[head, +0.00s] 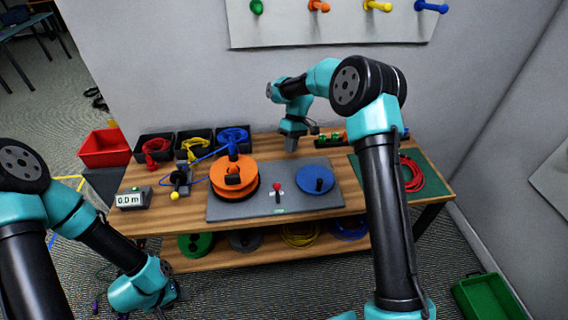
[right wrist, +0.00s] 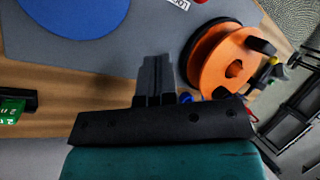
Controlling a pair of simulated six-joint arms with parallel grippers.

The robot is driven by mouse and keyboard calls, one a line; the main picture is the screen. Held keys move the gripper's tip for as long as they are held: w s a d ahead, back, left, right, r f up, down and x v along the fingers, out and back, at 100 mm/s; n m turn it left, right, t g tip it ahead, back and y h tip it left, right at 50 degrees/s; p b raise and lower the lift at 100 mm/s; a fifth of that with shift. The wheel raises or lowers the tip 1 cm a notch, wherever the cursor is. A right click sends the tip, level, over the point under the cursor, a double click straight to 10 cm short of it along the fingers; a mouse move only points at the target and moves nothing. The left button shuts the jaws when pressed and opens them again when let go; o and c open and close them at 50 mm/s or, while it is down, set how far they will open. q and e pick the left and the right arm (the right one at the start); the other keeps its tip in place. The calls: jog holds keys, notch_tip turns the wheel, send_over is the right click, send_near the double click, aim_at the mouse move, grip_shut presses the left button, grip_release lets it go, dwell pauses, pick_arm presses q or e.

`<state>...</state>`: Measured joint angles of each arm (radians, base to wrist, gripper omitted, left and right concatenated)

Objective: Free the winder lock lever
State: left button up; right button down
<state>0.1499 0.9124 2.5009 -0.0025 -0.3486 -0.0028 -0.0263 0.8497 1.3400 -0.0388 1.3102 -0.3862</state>
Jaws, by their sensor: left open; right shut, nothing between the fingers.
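The winder lock lever (head: 277,194) is a short dark lever with a red knob on the grey plate (head: 240,209), between the orange winder reel (head: 234,172) and a blue disc (head: 315,180). Its tilt is too small to judge. In the right wrist view a white label (right wrist: 178,3) reading LOCK is cut by the top edge, beside a bit of red. My right gripper (head: 291,143) is shut and empty behind the plate, apart from the lever; its fingers show in the right wrist view (right wrist: 156,72). My left gripper (head: 178,294) hangs low at the front left, mostly hidden, away from the bench.
A blue cable runs from the reel past a small guide (head: 180,178) near a length display (head: 131,199). Black bins (head: 152,160) of cables and a red bin (head: 104,149) stand at the back left. A red cable coil (head: 413,172) lies on a green mat at right.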

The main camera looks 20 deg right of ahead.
aim_at(277, 193)
jog(key=x, duration=1)
jog(key=shift+s, duration=0.1)
jog(key=shift+s+a+r, duration=0.25)
jog(key=shift+s+a, duration=0.2)
jog(key=shift+s+a+r, duration=0.25)
jog(key=shift+s+a, duration=0.15)
jog(key=shift+a, duration=0.1)
jog(key=shift+s+a+r, duration=0.1)
jog(key=shift+s+a, duration=0.3)
jog(key=shift+s, duration=0.05)
